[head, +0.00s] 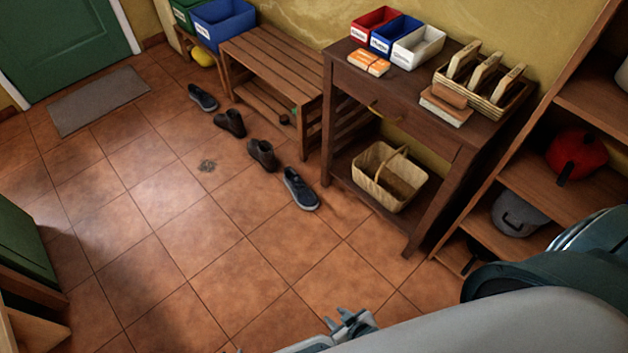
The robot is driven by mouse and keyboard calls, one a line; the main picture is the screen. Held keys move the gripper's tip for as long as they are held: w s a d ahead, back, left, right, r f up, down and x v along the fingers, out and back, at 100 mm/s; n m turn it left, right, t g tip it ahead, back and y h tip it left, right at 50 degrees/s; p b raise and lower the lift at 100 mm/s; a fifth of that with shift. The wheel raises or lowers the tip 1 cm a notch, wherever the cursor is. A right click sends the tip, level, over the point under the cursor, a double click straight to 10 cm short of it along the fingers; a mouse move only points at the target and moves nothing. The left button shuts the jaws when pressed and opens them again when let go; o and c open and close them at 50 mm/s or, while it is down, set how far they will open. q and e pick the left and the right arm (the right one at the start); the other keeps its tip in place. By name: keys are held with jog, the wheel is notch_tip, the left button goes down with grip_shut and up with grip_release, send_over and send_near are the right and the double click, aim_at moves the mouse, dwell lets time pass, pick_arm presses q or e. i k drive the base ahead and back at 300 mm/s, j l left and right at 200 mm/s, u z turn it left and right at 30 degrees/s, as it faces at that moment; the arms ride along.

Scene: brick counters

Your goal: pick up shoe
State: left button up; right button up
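Several shoes stand in a loose row on the tiled floor in front of the bench. The nearest is a dark blue sneaker with a pale sole (301,189). Behind it is a dark brown shoe (263,155), then another dark brown shoe (230,122). The farthest is a blue-grey shoe (203,97). My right gripper (346,323) shows at the bottom edge, apart from the shoes and nearer to me than the blue sneaker. Its fingers are small and partly cut off, so its opening is unclear. My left gripper is out of view.
A slatted wooden bench (272,62) and a dark wooden table (345,85) with a wicker basket (388,178) on its lower shelf stand behind the shoes. A wooden shelf unit (545,190) is at right. A grey mat (97,100) lies by the green door.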

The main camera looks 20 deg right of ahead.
aim_at(304, 198)
jog(key=i+j+z, duration=0.2)
jog(key=i+z, duration=0.2)
jog(key=i+j+z, duration=0.25)
jog(key=z, duration=0.15)
jog(key=i+j+z, duration=0.3)
jog(key=z, duration=0.15)
jog(key=i+j+z, duration=0.2)
jog(key=j+z, duration=0.2)
jog(key=j, duration=0.2)
